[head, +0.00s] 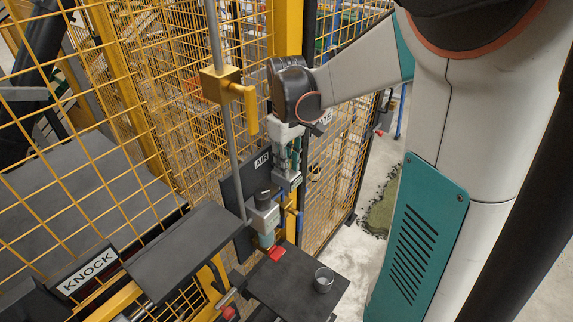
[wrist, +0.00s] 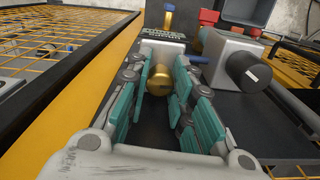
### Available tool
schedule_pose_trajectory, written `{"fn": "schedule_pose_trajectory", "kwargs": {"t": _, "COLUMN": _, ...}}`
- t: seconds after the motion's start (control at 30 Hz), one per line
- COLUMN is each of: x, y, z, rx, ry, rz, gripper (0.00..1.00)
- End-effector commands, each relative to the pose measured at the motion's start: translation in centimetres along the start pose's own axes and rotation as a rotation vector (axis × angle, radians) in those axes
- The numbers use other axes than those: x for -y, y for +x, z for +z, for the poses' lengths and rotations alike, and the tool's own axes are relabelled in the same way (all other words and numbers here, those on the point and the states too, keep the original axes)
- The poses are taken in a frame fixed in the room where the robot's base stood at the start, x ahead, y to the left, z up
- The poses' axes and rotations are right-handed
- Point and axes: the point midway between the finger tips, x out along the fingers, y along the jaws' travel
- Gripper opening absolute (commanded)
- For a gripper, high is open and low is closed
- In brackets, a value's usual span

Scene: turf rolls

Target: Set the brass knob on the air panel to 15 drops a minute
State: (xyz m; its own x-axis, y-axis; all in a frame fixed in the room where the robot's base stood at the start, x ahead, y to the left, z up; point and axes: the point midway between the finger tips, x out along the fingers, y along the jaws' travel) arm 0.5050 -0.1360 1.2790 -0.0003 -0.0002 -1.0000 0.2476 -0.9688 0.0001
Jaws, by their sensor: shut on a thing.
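The brass knob (wrist: 159,82) shows between the teal finger pads of my gripper (wrist: 160,88) in the wrist view. The pads stand on both sides of it and my gripper is shut on it. In the head view my gripper (head: 289,160) points down at the dark air panel (head: 232,190), which bears an AIR label (head: 262,160). There the fingers hide the knob. A small lettered plate (wrist: 163,36) lies just beyond the knob in the wrist view; its marks are too small to read, so I cannot tell the setting.
A grey unit with a black cap (head: 263,200) sits beside my gripper; it also shows at right in the wrist view (wrist: 245,70). A yellow valve lever (head: 245,100) on a pipe, yellow mesh fencing (head: 100,120) and a small cup (head: 324,280) on a dark shelf are near.

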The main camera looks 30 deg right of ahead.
Motion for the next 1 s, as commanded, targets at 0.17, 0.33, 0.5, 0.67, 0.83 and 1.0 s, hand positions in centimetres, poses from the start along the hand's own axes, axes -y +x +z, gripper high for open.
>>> {"fn": "schedule_pose_trajectory", "kwargs": {"t": 0.17, "x": 0.02, "y": 0.12, "z": 0.02, "rx": 0.000, "ry": 0.158, "rz": 0.000, "gripper": 0.00}}
{"fn": "schedule_pose_trajectory", "kwargs": {"t": 0.33, "x": 0.03, "y": 0.09, "z": 0.00, "rx": 0.000, "ry": 0.291, "rz": 0.000, "gripper": 0.00}}
{"fn": "schedule_pose_trajectory", "kwargs": {"t": 0.5, "x": 0.04, "y": 0.05, "z": -0.01, "rx": 0.000, "ry": 0.391, "rz": 0.000, "gripper": 0.00}}
{"fn": "schedule_pose_trajectory", "kwargs": {"t": 0.67, "x": 0.06, "y": 0.04, "z": 0.00, "rx": 0.000, "ry": 0.453, "rz": 0.000, "gripper": 0.00}}
{"fn": "schedule_pose_trajectory", "kwargs": {"t": 0.83, "x": 0.06, "y": 0.02, "z": 0.00, "rx": 0.000, "ry": 0.488, "rz": 0.000, "gripper": 0.00}}
{"fn": "schedule_pose_trajectory", "kwargs": {"t": 1.0, "x": 0.07, "y": 0.01, "z": 0.00, "rx": 0.001, "ry": 0.500, "rz": 0.000, "gripper": 0.00}}
